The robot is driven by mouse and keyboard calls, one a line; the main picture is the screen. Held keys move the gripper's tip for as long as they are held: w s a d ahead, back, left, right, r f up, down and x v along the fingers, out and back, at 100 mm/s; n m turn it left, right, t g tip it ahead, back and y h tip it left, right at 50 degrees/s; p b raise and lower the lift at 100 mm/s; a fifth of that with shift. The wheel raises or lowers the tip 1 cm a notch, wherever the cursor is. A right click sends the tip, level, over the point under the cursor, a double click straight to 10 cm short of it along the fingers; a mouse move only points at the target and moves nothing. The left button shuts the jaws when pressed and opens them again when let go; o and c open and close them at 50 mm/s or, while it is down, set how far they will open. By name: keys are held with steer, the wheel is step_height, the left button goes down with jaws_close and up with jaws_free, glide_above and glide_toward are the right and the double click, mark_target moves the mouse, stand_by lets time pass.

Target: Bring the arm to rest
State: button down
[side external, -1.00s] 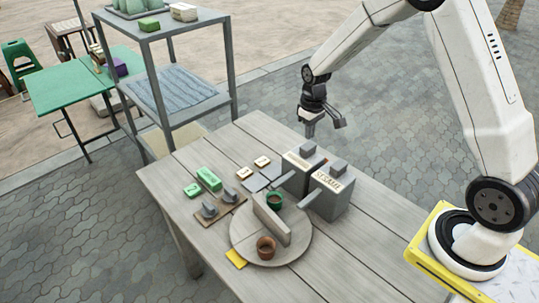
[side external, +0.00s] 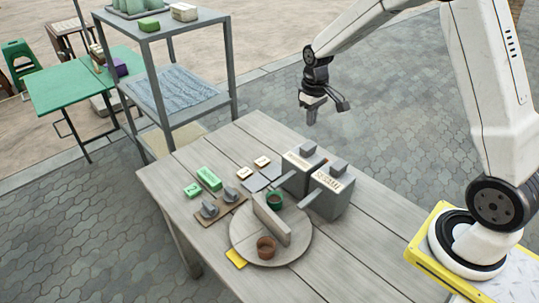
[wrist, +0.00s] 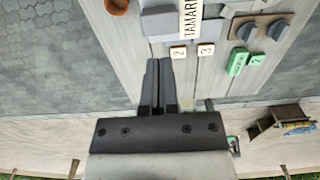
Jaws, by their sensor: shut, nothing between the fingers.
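My gripper (side external: 322,110) hangs in the air above the far right side of the wooden table (side external: 375,240), apart from everything on it. In the wrist view its two fingers (wrist: 157,72) lie side by side, shut and empty. Beneath it, the table holds two grey boxes, one labelled SESAME (side external: 331,190) and one beside it (side external: 302,168). A round board (side external: 292,250) carries an upright grey divider (side external: 271,218), with a green cup (side external: 275,200) behind it and a brown cup (side external: 266,247) in front.
A brown base with two grey knobs (side external: 222,203) sits left of the boxes, near green blocks (side external: 208,179) and small numbered tiles (side external: 253,167). A yellow piece (side external: 236,258) lies by the board. A metal shelf (side external: 232,62) stands behind the table. Air around the gripper is clear.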

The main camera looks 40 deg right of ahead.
steer(key=shift+s+a+r, duration=0.15)
steer(key=shift+s+a, duration=0.2)
steer(key=shift+a, duration=0.05)
steer(key=s+a+t, duration=0.1)
steer(key=s+a, duration=0.3)
steer(key=s, duration=0.4)
steer(key=s+a+t, duration=0.1)
steer(key=s+a, duration=0.4)
steer(key=s, duration=0.2)
steer(key=shift+s+r+t, duration=0.3)
steer(key=shift+s+r, duration=0.05)
